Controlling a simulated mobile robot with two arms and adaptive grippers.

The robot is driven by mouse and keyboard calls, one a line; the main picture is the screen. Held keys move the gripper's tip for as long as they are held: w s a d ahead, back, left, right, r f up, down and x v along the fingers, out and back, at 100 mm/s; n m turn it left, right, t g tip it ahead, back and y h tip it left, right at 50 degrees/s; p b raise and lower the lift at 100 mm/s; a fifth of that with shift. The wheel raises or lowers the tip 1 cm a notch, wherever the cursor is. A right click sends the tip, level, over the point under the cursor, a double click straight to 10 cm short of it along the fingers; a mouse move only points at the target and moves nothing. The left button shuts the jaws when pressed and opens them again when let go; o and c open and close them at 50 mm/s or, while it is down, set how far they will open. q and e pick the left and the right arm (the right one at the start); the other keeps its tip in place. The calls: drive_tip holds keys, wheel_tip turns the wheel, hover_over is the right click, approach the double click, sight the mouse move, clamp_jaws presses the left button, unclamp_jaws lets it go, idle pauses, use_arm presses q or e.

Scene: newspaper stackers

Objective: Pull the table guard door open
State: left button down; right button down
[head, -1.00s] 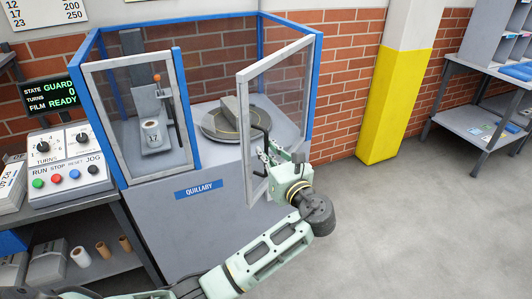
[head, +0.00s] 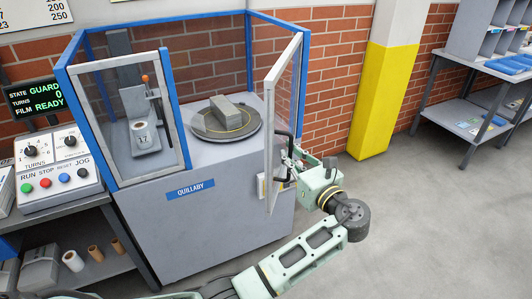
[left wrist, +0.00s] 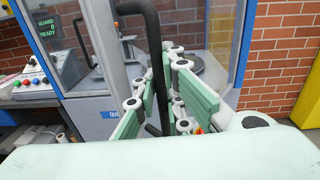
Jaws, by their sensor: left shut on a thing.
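The guard door (head: 269,120) is a clear panel in a grey frame on the right of the blue-framed machine enclosure (head: 178,245). It stands swung well outward and shows nearly edge-on in the head view. Its black bar handle (left wrist: 153,70) runs upright between my left gripper's green finger pads in the left wrist view. My left gripper (head: 289,165) is shut on this handle, at the door's outer side. The front opening beside the fixed left panel (head: 186,110) is clear, and the round turntable (head: 240,128) with a grey block (head: 227,106) on it shows inside. My right gripper is not in view.
A control box (head: 50,180) with knobs and coloured buttons stands at the left, below a screen (head: 33,98) reading GUARD. A yellow-and-white pillar (head: 375,100) and a grey shelf table (head: 440,117) stand at the right. The floor right of the door is free.

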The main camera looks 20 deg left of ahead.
use_arm(q)
drive_tip(key=shift+w+d+f, duration=0.1)
drive_tip(key=shift+w+d, duration=0.05)
drive_tip(key=shift+d, duration=0.35)
drive_tip(key=shift+w+d+f, duration=0.1)
drive_tip(key=shift+d, duration=0.4)
drive_tip(key=c, duration=2.1)
unclamp_jaws()
drive_tip(key=shift+r, duration=0.1)
drive_tip(key=shift+r, duration=0.15)
